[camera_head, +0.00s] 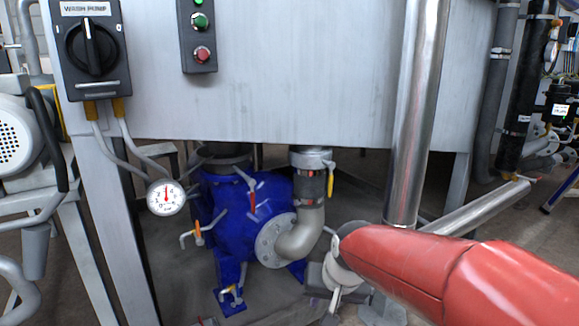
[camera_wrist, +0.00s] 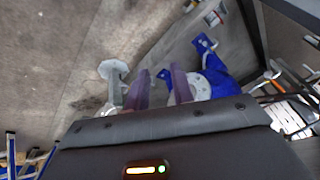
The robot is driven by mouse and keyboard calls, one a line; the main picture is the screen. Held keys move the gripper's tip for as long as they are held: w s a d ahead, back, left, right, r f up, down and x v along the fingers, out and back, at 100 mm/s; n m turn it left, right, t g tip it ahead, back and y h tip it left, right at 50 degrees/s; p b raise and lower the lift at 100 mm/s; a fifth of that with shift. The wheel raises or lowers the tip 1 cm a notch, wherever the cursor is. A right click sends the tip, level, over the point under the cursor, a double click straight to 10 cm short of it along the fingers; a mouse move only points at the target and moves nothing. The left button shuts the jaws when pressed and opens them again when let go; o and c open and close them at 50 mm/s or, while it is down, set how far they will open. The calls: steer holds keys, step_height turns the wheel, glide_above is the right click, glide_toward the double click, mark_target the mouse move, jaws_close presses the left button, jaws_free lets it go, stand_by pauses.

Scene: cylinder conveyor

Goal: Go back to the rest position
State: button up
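My gripper (camera_wrist: 160,84) shows in the wrist view with its two purple fingers apart and nothing between them. It points down towards the floor area around the blue pump (camera_head: 233,222). In the head view my red arm reaches in from the lower right, and its end is to the right of the pump's grey pipe elbow (camera_head: 301,236). My fingers cannot be made out clearly there. The blue pump also shows in the wrist view (camera_wrist: 217,80), just beyond the right finger. I cannot tell whether anything touches.
A grey steel cabinet (camera_head: 270,75) with a black wash pump switch (camera_head: 92,47) stands above the pump. A round gauge (camera_head: 166,197) hangs at the left. A steel pipe (camera_head: 415,110) rises near my arm. Bare floor (camera_wrist: 65,60) shows at the left of the wrist view.

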steer(key=s+d+r+p, duration=0.1)
steer(key=s+d+r, duration=0.1)
steer(key=s, duration=0.3)
steer(key=s+d+r+t+h, duration=0.1)
steer(key=s+d+r, duration=0.1)
steer(key=s, duration=0.4)
steer(key=s+d+r+n+p, duration=0.1)
steer(key=s+d+r, duration=0.1)
steer(key=s+d, duration=0.2)
steer(key=shift+s+d+r+h+p, duration=0.2)
steer(key=shift+s+h+p, duration=0.15)
steer(key=shift+s, duration=0.85)
